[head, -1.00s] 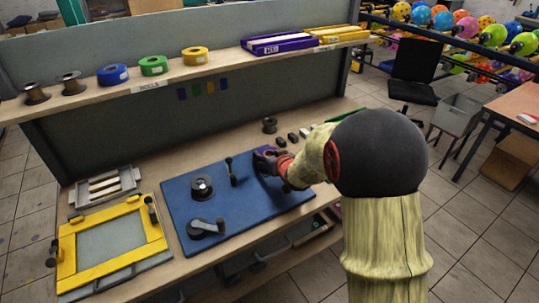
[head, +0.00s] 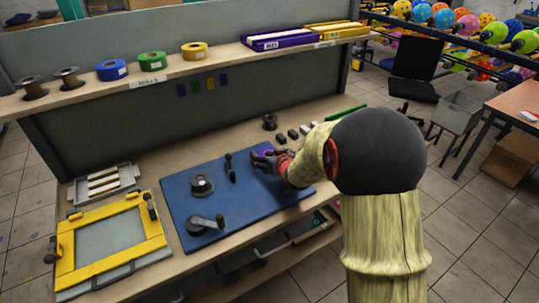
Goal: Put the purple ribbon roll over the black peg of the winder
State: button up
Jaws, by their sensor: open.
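The winder is a blue board (head: 184,200) on the bench. It carries a round dark disc with a hub (head: 201,185), a crank (head: 206,223) and an upright black post (head: 230,168). I cannot tell for sure which of these is the black peg. My gripper (head: 262,159) is open over the board's far right part, to the right of the post. A bit of purple (head: 265,152) shows at its fingers, likely the purple ribbon roll. The fingers hide most of it, and I cannot tell whether they touch it.
The shelf above holds blue (head: 112,70), green (head: 151,64) and yellow (head: 194,51) rolls, brown spools and purple and yellow boxes. A yellow frame (head: 84,268) lies left of the board. A dark spool (head: 269,122) and small blocks stand behind my gripper.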

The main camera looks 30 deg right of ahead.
dwell(0.3)
jog(key=v, duration=1.2)
jog(key=shift+f, duration=0.1)
jog(key=shift+a, duration=0.1)
jog(key=s+a+r+g+p, duration=0.1)
jog(key=s+a+r+g, duration=0.1)
jog(key=s+a, duration=0.4)
jog(key=s+a+r+n+g+y, duration=0.1)
jog(key=s+a+r, duration=0.3)
jog(key=s, duration=0.8)
jog(key=s+a+r+g+y+p, duration=0.1)
jog(key=s+a+r+g, duration=0.3)
jog(key=s+a, duration=0.3)
jog(key=shift+s+a+n+p, duration=0.3)
jog(key=shift+s+n+p, duration=0.1)
jog(key=shift+s, duration=0.85)
